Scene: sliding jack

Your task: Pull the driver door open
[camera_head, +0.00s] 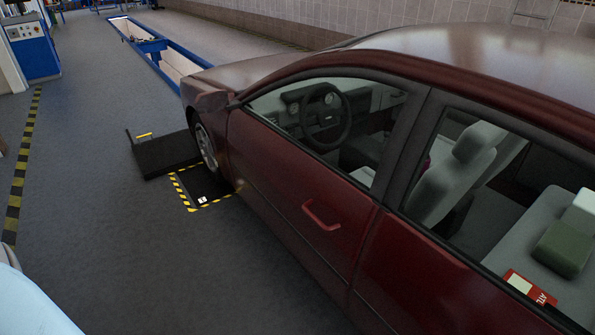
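A dark red car (450,55) fills the right half of the head view. Its front driver door (275,180) is shut, with its edges flush with the body. A red loop-shaped door handle (322,216) stands out from the door near its rear edge. Through the door window, a steering wheel (325,116) shows behind the glass. Neither of my grippers is in the head view.
The grey floor (120,230) left of the car is clear. A black block (165,155) and a yellow-black striped plate (205,190) lie by the front wheel (205,146). A blue-framed pit (160,50) and blue machine (32,48) are farther back.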

